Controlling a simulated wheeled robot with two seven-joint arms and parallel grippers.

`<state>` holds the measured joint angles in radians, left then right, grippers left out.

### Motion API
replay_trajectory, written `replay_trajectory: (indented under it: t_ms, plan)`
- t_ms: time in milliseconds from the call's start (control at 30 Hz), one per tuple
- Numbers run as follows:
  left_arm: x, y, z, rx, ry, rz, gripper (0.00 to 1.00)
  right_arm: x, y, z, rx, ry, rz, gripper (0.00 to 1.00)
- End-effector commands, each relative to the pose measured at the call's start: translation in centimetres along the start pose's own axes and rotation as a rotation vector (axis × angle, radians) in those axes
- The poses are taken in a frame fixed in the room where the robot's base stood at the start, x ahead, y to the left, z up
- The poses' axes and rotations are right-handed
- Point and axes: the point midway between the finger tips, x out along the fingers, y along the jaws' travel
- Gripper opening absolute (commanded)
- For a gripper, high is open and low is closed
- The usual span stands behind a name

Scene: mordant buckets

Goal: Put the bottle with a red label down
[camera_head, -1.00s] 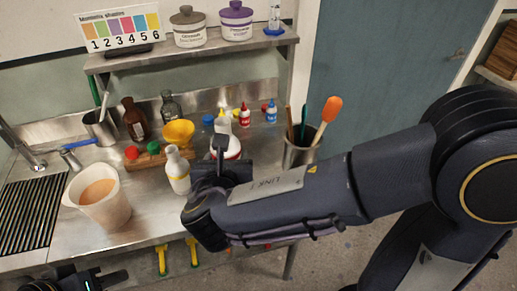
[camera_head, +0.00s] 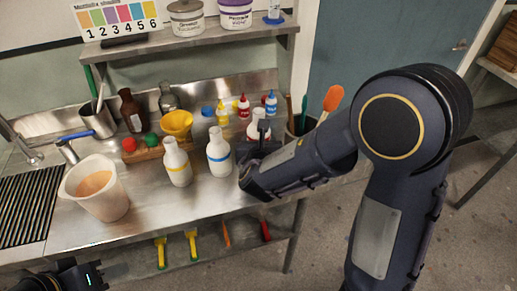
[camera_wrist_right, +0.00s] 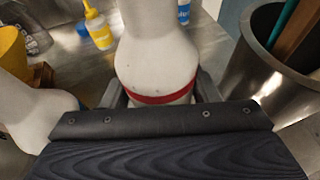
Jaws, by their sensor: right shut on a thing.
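The white bottle with a red label (camera_head: 255,131) is in my right gripper (camera_head: 259,138), near the right end of the steel counter. In the right wrist view its pale body (camera_wrist_right: 158,62) and red band stand between the two dark fingers, and it looks roughly upright. Its base is hidden, so I cannot tell whether it touches the counter. My left gripper (camera_head: 78,277) is at the bottom left of the head view, low and away from the bottles; its finger opening is unclear.
A blue-label white bottle (camera_head: 218,153) and a yellow-label one (camera_head: 177,163) stand left of my right gripper. Small dropper bottles (camera_head: 244,107) stand behind it. A metal utensil pot (camera_wrist_right: 284,62) is close on the right. The counter front between bucket (camera_head: 98,190) and bottles is clear.

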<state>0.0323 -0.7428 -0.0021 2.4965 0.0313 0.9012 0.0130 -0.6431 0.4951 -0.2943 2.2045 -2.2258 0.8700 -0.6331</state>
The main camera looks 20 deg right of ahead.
Motion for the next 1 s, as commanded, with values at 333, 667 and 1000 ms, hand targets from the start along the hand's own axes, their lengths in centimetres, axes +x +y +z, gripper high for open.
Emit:
replay_trajectory:
  t_ms: [333,667,1000]
  plan:
    - [0.5,-0.2,0.2,0.0,0.0,0.0,0.36,1.1,0.0,-2.7,0.0,-0.001,0.0,0.24]
    - [0.9,-0.4,0.4,0.0,0.0,0.0,0.36,1.2,0.0,-3.0,-0.001,0.0,0.0,0.59]
    - [0.8,-0.4,0.4,0.0,0.0,0.0,0.36,1.1,0.0,-3.0,-0.001,0.001,-0.001,0.77]
